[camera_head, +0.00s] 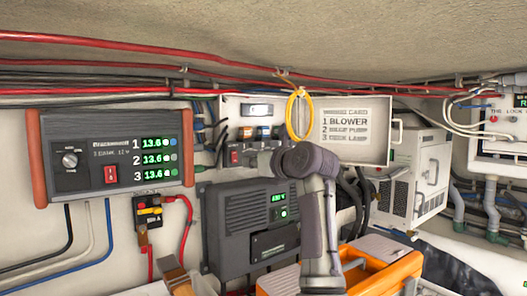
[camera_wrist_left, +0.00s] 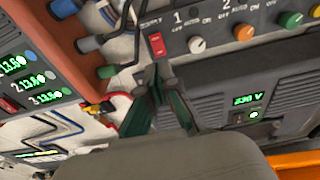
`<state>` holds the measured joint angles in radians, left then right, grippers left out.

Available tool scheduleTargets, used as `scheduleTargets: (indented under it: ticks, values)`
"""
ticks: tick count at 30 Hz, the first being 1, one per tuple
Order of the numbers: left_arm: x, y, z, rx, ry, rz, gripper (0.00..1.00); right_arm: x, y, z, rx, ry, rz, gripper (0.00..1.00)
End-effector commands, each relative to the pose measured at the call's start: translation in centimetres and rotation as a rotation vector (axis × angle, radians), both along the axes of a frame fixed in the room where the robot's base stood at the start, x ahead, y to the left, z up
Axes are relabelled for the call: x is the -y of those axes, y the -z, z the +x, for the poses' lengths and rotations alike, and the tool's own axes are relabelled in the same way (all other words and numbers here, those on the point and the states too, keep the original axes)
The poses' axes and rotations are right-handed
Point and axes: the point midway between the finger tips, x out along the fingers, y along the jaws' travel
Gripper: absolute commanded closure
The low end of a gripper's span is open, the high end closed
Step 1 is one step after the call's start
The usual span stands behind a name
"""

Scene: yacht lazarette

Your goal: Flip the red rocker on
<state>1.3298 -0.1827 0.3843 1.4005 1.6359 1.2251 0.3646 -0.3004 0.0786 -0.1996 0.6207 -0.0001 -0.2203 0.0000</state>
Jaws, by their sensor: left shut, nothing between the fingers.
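A red rocker (camera_wrist_left: 156,43) sits under the word SUPPLY at the left of a grey switch panel (camera_wrist_left: 215,65), beside several coloured knobs. In the head view this rocker (camera_head: 235,155) shows small, left of my left arm. A second red rocker (camera_head: 111,174) is on the grey display unit (camera_head: 75,130) at the far left. My left gripper (camera_wrist_left: 160,76) is shut and empty, its dark green fingertips just below the SUPPLY rocker in the wrist picture. I cannot tell if they touch the panel. In the head view my left wrist hides the fingers. My right gripper is out of view.
Below the switch panel is a dark unit with a green display (camera_head: 232,225). An orange box (camera_head: 385,270) stands at the lower right. Red cables (camera_head: 120,45) run along the top.

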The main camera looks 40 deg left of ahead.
Motion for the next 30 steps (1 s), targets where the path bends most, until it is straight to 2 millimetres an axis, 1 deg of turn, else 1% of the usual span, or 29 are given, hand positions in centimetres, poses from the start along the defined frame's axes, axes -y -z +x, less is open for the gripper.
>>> scheduleTargets:
  ticks: [1,4,9,12,24,26,30]
  values:
    - [-1.1,-0.5,0.3,-0.004,-0.002,0.001,1.00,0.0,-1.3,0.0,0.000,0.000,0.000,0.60]
    - [-2.8,-0.3,0.8,-0.003,-0.002,0.001,1.00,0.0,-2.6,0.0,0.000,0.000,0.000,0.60]
    - [-4.8,0.2,1.4,-0.002,-0.001,0.002,1.00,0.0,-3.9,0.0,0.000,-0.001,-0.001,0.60]
    - [-5.3,0.5,1.6,-0.002,0.000,0.001,1.00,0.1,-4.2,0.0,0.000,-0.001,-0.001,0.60]
    - [-5.5,0.8,1.6,0.000,0.001,0.001,1.00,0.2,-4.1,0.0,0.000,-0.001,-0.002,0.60]
    - [-5.6,1.0,1.5,0.003,0.002,0.006,1.00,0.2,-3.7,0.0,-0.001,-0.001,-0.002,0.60]
    - [-5.9,1.6,0.5,0.018,0.004,0.047,1.00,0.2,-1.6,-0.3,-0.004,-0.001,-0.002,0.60]
